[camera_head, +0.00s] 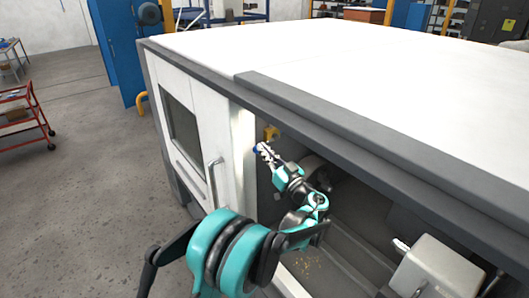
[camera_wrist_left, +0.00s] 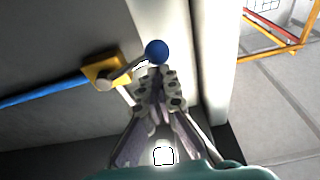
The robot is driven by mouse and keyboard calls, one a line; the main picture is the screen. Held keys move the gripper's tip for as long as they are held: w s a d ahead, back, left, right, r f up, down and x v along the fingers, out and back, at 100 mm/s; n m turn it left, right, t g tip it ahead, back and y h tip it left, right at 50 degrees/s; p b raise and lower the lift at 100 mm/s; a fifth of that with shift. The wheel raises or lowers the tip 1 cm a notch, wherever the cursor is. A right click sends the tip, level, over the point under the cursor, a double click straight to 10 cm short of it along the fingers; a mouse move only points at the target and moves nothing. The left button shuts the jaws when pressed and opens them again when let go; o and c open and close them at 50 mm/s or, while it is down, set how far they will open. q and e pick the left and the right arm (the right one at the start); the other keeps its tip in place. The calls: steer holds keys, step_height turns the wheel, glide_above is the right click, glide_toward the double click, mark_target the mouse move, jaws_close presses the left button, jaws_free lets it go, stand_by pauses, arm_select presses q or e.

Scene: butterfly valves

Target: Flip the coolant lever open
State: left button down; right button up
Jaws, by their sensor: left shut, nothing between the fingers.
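The coolant lever is a short metal arm (camera_wrist_left: 125,71) with a blue ball knob (camera_wrist_left: 157,51), mounted on a yellow valve block (camera_wrist_left: 104,70) inside the machine. In the head view the yellow block (camera_head: 271,132) shows by the opening's left edge, and the blue knob (camera_head: 257,149) shows at my fingertips. My left gripper (camera_head: 264,151) reaches into the opening. In the left wrist view its fingers (camera_wrist_left: 157,76) are shut and empty, with the tips just below the knob. I cannot tell whether they touch it. My right gripper is not in view.
A blue pipe (camera_wrist_left: 40,95) runs to the valve block. The white machine wall (camera_wrist_left: 180,40) stands close beside the fingers. The machine's dark top edge (camera_head: 350,140) lies above the opening. A light grey box (camera_head: 440,268) sits inside at right. Open floor (camera_head: 90,190) lies left.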

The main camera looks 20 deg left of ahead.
arm_select(q)
steer(key=w+d+f+n+g+y+b, duration=0.1)
steer(key=w+d+f+n+g+b, duration=0.2)
steer(key=f+n+b, duration=0.4)
steer(key=shift+w+d+f+n, duration=0.2)
steer(key=shift+w+d+n, duration=0.25)
steer(key=shift+w+n, duration=1.15)
steer(key=shift+s+n, duration=0.55)
steer(key=shift+n, duration=0.05)
